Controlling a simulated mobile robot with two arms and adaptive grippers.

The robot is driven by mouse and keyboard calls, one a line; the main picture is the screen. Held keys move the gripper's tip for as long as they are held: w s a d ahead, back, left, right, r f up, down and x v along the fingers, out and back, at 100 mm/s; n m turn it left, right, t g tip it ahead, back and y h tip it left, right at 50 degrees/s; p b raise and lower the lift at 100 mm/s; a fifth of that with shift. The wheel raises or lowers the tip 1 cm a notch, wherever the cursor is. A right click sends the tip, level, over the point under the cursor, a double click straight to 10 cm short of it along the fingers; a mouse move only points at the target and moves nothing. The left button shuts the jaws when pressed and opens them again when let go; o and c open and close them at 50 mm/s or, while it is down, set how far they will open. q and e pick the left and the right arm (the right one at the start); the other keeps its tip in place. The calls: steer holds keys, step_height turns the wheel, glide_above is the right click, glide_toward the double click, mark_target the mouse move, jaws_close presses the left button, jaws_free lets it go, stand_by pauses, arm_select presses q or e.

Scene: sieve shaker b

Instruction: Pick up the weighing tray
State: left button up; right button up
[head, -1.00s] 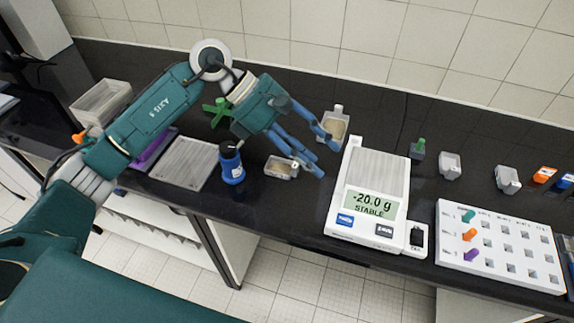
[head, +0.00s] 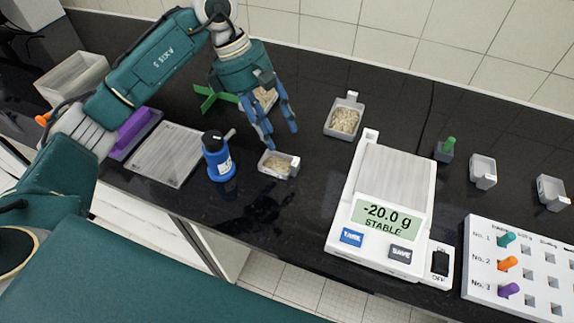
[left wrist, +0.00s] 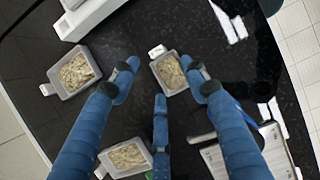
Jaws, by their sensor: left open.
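Several small grey weighing trays show. One with pale grains and a white end tab (head: 278,163) stands at the front, right of a blue bottle. Another filled tray (head: 344,118) stands behind the balance's left side, and a third (head: 265,98) is partly hidden behind my left gripper. My left gripper (head: 280,138) is open and empty, fingers pointing down above and just behind the front tray. In the left wrist view that tray (left wrist: 172,74) lies beyond and between the spread fingertips (left wrist: 160,85), apparently untouched. My right gripper is not in view.
The blue bottle (head: 218,158) stands close left of the front tray. A balance (head: 385,215) reading -20.0 g stands right. A green cross-shaped object (head: 212,98) lies behind. Two empty trays (head: 483,170) and a peg board (head: 520,265) are farther right. Bare counter lies before the front tray.

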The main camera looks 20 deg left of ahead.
mark_target(294, 161)
arm_select(q)
steer(key=p+x, duration=0.1)
steer(key=x, duration=0.4)
steer(key=shift+d+f+p, duration=0.1)
steer(key=shift+p, duration=0.25)
steer(key=p+x, duration=0.3)
steer(key=x, duration=0.2)
steer(key=shift+w+d, duration=0.15)
steer(key=shift+d, duration=0.05)
steer(key=shift+d+f, duration=0.15)
steer(key=shift+f, duration=0.15)
steer(key=c, duration=0.8)
